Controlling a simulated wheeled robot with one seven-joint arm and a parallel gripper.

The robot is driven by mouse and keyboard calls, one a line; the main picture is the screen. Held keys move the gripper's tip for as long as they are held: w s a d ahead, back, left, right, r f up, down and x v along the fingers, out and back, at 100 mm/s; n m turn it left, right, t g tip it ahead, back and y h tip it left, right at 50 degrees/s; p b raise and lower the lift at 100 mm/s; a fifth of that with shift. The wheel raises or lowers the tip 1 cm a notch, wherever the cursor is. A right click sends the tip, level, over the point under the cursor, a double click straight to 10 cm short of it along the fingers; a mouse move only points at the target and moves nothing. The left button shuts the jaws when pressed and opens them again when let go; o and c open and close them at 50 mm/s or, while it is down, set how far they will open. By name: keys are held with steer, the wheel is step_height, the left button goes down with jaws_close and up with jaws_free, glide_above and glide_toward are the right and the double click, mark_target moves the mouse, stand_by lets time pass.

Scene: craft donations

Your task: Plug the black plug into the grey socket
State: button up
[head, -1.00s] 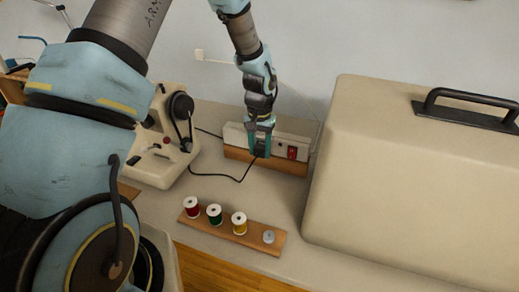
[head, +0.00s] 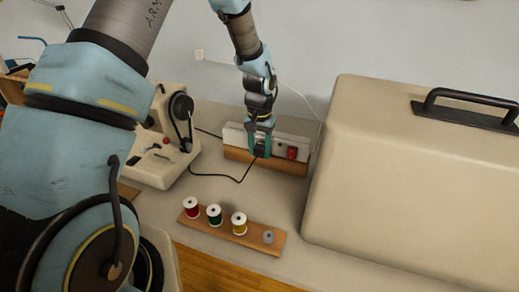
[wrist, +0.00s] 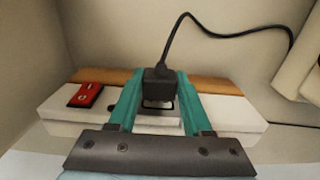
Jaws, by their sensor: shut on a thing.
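My gripper (head: 261,151) is at the front of the white power strip (head: 234,136), left of its red switch. In the wrist view its teal fingers (wrist: 160,76) are shut on the black plug (wrist: 159,86), one on each side. The plug's black cord (wrist: 176,28) runs up and away to the right. A dark-framed grey socket (wrist: 158,107) shows on the strip (wrist: 230,110) right by the plug. Whether the plug is seated or just against it, I cannot tell.
The strip rests against a wooden block (head: 236,155). A sewing machine (head: 160,165) stands to the left. A large beige case (head: 400,180) stands close on the right. A wooden rack (head: 258,243) with several spools lies in front. The tabletop between is clear apart from the cord.

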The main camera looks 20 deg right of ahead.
mark_target(261, 145)
steer(key=shift+w+d, duration=0.4)
steer(key=shift+w, duration=0.05)
stand_by(0.8)
steer(key=o, duration=1.3)
steer(key=shift+c, duration=0.2)
step_height(261, 145, up, 11)
steer(key=b, duration=0.3)
steer(key=shift+f, duration=0.1)
